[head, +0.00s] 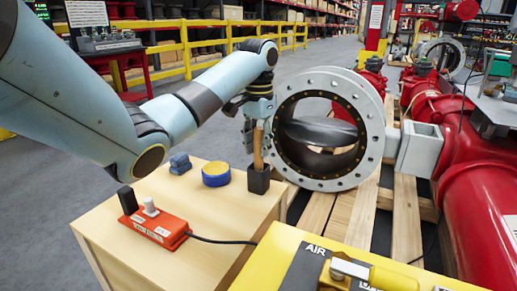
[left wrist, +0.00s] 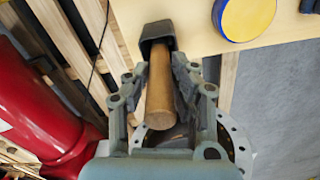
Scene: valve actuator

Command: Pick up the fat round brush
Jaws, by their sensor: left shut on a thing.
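The fat round brush stands upright near the right edge of the wooden table (head: 110,222), its tan wooden handle (head: 258,158) pointing up. A dark block (head: 258,180) is at its lower end; I cannot tell whether this is bristles or a holder. My left gripper (head: 257,132) comes down from above and is shut on the handle. In the left wrist view the handle (left wrist: 160,88) lies between the two fingers of the left gripper (left wrist: 158,80), with the dark end (left wrist: 157,33) beyond them. My right gripper is not in view.
On the table are a yellow-and-blue round tin (head: 216,174), a blue block (head: 180,163) and an orange box (head: 153,229) with a cable. A large grey flanged valve (head: 330,130) stands close on the right, on a pallet. A yellow AIR unit (head: 300,255) is in front.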

